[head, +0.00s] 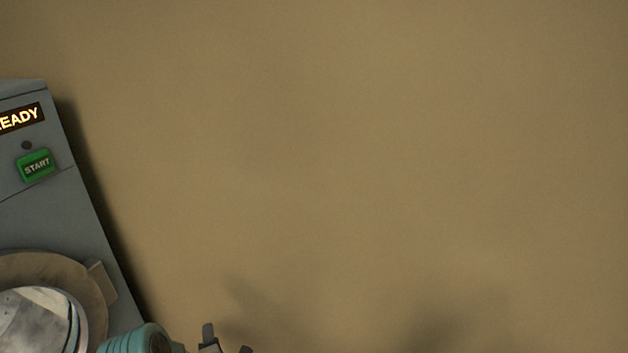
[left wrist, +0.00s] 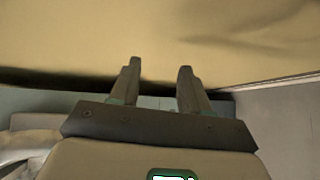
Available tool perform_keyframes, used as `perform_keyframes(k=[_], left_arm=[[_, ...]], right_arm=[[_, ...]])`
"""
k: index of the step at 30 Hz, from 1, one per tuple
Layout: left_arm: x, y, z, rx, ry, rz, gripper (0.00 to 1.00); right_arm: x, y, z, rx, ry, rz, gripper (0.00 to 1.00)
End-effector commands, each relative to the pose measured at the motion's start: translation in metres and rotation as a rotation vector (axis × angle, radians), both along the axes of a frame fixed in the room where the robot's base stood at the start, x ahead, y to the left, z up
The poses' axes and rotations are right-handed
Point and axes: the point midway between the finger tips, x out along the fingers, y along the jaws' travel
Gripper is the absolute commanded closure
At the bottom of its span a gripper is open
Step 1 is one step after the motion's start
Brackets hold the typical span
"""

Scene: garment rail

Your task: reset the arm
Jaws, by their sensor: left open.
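My left gripper (head: 228,342) shows at the bottom edge of the head view, with only its fingertips and part of the teal wrist in the picture. In the left wrist view the two fingers of my left gripper (left wrist: 160,85) stand apart with nothing between them. They point toward a plain tan surface. My right gripper is in neither view.
A grey machine (head: 75,225) stands at the left of the head view, with a lit sign (head: 20,118) reading "EADY", a green START button (head: 37,166) and a round door (head: 95,300). The tan wall (head: 380,160) fills the rest and is bare.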

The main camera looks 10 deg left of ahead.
Motion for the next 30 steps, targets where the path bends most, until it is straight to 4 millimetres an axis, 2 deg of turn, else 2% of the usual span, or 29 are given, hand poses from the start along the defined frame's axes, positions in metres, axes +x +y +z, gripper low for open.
perform_keyframes(k=[1, 4, 6, 8, 9, 11, 12, 14, 15, 18, 20, 21, 24, 30], left_arm=[[0.004, -0.031, 0.055, 0.0, 0.062, -0.088, 0.54], [-0.003, -0.092, 0.1, 0.027, 0.235, -0.291, 0.54], [-0.021, -0.137, 0.128, 0.067, 0.375, -0.462, 0.54], [-0.046, -0.172, 0.143, 0.112, 0.501, -0.621, 0.54], [-0.066, -0.193, 0.151, 0.146, 0.582, -0.73, 0.54], [-0.1, -0.219, 0.157, 0.199, 0.697, -0.897, 0.54], [-0.125, -0.233, 0.158, 0.234, 0.769, -1.009, 0.54], [-0.164, -0.25, 0.154, 0.281, 0.868, -1.177, 0.54], [-0.19, -0.257, 0.148, 0.309, 0.925, -1.285, 0.54], [-0.247, -0.272, 0.141, 0.365, 1.027, -1.54, 0.54], [-0.274, -0.278, 0.141, 0.405, 1.06, -1.687, 0.54], [-0.282, -0.28, 0.14, 0.439, 1.065, -1.763, 0.54], [-0.29, -0.281, 0.14, 0.503, 1.061, -1.868, 0.54], [-0.291, -0.281, 0.14, 0.525, 1.055, -1.886, 0.54]], right_arm=[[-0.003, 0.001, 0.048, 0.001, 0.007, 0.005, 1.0], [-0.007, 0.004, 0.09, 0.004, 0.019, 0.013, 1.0], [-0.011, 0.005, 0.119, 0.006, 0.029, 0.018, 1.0], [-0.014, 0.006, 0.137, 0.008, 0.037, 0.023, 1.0], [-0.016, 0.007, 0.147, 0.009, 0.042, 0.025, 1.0], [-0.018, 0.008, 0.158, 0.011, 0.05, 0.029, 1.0], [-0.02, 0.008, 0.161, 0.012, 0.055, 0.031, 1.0], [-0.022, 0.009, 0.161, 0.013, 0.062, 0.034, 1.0], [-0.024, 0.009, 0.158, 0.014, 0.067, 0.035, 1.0], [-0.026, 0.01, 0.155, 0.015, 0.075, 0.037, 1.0], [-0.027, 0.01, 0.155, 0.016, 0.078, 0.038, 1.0], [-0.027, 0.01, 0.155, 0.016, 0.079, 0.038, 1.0], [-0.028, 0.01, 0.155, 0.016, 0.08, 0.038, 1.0], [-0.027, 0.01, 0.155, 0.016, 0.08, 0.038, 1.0]])
